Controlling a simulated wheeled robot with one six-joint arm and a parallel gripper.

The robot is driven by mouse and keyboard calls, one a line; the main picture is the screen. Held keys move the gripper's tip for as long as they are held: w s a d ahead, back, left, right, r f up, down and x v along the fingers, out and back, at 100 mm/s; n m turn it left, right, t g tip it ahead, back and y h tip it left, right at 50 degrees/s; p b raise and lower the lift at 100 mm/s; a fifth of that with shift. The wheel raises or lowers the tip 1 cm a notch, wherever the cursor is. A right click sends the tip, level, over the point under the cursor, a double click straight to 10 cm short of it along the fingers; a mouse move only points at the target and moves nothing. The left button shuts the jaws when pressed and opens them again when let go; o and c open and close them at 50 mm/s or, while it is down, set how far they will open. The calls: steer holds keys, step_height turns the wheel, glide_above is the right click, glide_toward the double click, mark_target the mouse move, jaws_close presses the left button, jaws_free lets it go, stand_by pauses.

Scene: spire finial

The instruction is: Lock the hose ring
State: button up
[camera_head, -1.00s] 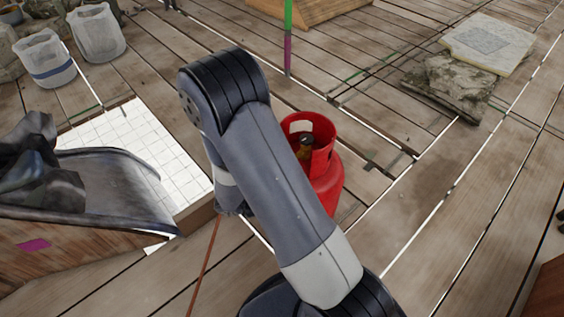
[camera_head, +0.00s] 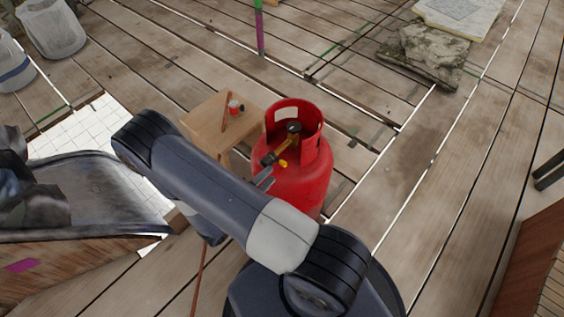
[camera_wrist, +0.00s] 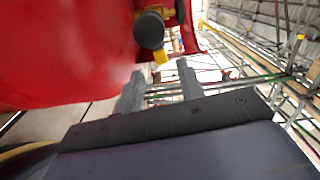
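A red gas cylinder (camera_head: 300,186) stands upright on the plank floor in the head view, with a cut-out collar around its top. Inside the collar is a brass-coloured valve fitting (camera_head: 285,148) with dark ends and a small yellow part (camera_head: 283,163). I cannot tell which piece is the hose ring. My gripper (camera_head: 265,178) is at the left side of the cylinder top, partly hidden by my arm. In the wrist view, my gripper (camera_wrist: 160,88) has its fingers apart with nothing between them. A dark round knob (camera_wrist: 150,30) and the yellow part (camera_wrist: 160,57) show just beyond the fingertips.
A small wooden table (camera_head: 205,125) with a red-and-white item (camera_head: 233,106) stands behind-left of the cylinder. A grey sheet-covered wooden box (camera_head: 80,205) is at left. Stone slabs (camera_head: 430,55) lie at the back right. The planks right of the cylinder are clear.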

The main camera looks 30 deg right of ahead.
mark_target(282, 164)
steer(key=shift+b+x, duration=0.4)
steer(key=shift+x, duration=3.35)
steer(key=shift+c, duration=0.5)
jaws_close()
